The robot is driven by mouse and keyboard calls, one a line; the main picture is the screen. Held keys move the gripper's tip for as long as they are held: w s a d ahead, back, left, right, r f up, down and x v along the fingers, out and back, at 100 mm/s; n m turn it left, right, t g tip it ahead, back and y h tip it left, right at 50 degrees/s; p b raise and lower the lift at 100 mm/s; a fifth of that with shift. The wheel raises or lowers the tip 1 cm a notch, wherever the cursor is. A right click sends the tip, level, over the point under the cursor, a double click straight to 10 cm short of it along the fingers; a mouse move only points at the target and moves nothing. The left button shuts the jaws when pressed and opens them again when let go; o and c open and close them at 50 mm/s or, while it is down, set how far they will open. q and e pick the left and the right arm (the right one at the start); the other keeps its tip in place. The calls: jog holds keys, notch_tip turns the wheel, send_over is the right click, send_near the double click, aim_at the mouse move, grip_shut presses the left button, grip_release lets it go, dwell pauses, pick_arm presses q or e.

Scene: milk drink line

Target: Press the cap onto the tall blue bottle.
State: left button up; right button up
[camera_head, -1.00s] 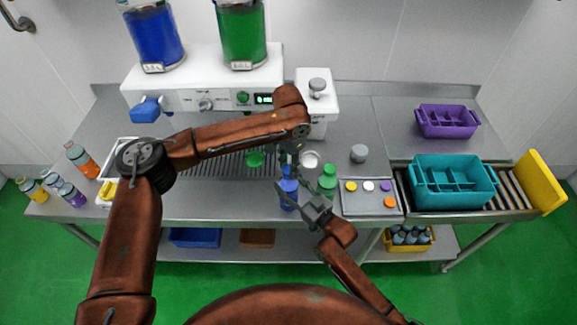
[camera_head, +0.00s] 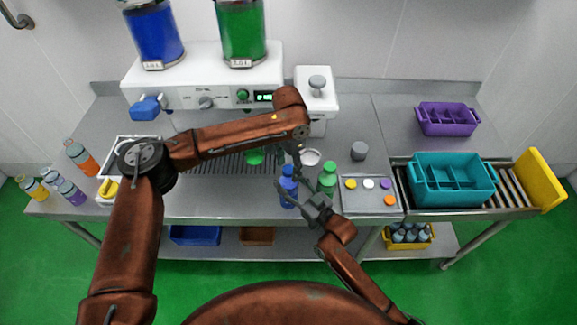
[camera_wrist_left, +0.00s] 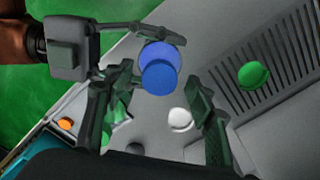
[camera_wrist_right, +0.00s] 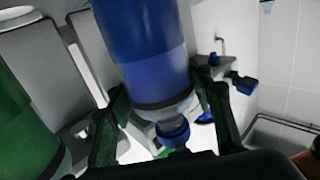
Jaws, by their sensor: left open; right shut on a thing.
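The tall blue bottle (camera_head: 288,197) stands upright at the front of the table. My right gripper (camera_head: 304,201) is shut on it from the right. In the right wrist view the blue bottle (camera_wrist_right: 145,60) fills the space between my fingers, with a blue cap (camera_wrist_right: 172,130) at its clear neck. The cap also shows from above in the left wrist view (camera_wrist_left: 158,77); I cannot tell whether it is fully seated. My left gripper (camera_head: 295,165) is open and empty, just above and beside the cap. In the left wrist view its fingers (camera_wrist_left: 160,100) stand apart.
A green bottle (camera_head: 327,178) stands close to the right of the blue one. A grey tray (camera_head: 369,207) holds several coloured caps. A white round piece (camera_head: 311,157) and a grey cylinder (camera_head: 358,151) lie behind. The dispenser (camera_head: 205,75) stands at the back.

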pick_arm(q)
notch_tip(320, 180, up, 12)
dwell(0.6)
pick_arm(e)
jog(key=o, duration=1.8)
jog(key=shift+c, duration=0.2)
jog(key=v, duration=1.2)
jog(key=shift+f, duration=0.1)
